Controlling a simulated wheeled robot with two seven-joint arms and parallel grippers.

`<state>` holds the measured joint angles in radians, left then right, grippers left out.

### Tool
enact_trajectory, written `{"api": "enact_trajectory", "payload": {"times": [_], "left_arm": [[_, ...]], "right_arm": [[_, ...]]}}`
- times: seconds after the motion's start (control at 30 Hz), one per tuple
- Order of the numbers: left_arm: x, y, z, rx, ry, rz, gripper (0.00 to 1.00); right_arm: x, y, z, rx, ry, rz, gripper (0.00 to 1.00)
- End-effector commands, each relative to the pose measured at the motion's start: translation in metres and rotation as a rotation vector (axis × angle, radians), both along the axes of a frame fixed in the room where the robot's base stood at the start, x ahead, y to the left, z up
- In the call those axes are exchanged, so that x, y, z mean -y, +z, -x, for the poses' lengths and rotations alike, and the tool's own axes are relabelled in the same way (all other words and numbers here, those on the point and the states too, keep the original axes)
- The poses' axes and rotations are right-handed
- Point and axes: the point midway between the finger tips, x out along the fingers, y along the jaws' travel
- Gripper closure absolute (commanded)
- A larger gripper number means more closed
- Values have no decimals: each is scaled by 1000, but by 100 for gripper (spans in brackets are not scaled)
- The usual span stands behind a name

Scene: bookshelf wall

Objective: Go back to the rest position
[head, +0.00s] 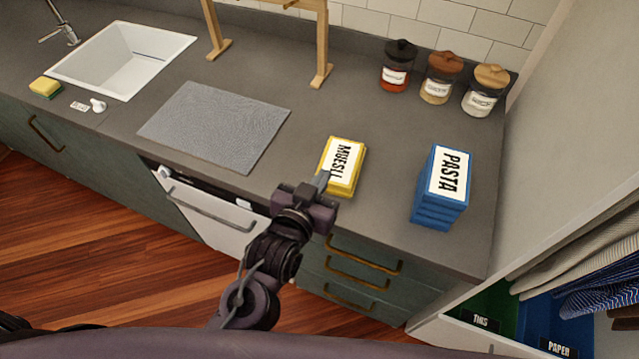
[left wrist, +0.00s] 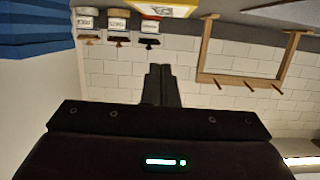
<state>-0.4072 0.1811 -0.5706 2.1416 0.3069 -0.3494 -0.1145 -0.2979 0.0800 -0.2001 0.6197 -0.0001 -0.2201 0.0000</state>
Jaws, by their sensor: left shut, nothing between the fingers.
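My left gripper (head: 321,181) is shut and empty at the front edge of the grey counter (head: 385,215). Its closed fingers also show in the left wrist view (left wrist: 160,86). Its fingertips overlap the lower left side of a yellow MUESLI box (head: 345,160) in the head view; I cannot tell whether they touch. The yellow box also shows at the top edge of the left wrist view (left wrist: 160,8), apart from the fingers there. My right gripper is in neither view.
Blue PASTA boxes (head: 437,207) are stacked to the right. Three lidded jars (head: 437,90) stand at the back. A grey mat (head: 215,126), a wooden rack (head: 321,60) and a sink (head: 120,62) lie leftward. Shelves with bins (head: 490,312) stand at right. The floor (head: 70,250) at lower left is clear.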

Motion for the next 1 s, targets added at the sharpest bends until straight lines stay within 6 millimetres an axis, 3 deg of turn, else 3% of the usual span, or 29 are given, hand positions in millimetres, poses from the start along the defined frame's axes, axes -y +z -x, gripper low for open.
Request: {"api": "enact_trajectory", "payload": {"times": [0.73,0.87,1.0], "left_arm": [[-4,2,7,-10,0,-2,100],[-18,-7,10,-108,7,-22,100],[-52,-27,25,-335,26,-75,100]], "right_arm": [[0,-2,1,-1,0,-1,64],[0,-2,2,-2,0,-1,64],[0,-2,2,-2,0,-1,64]]}}
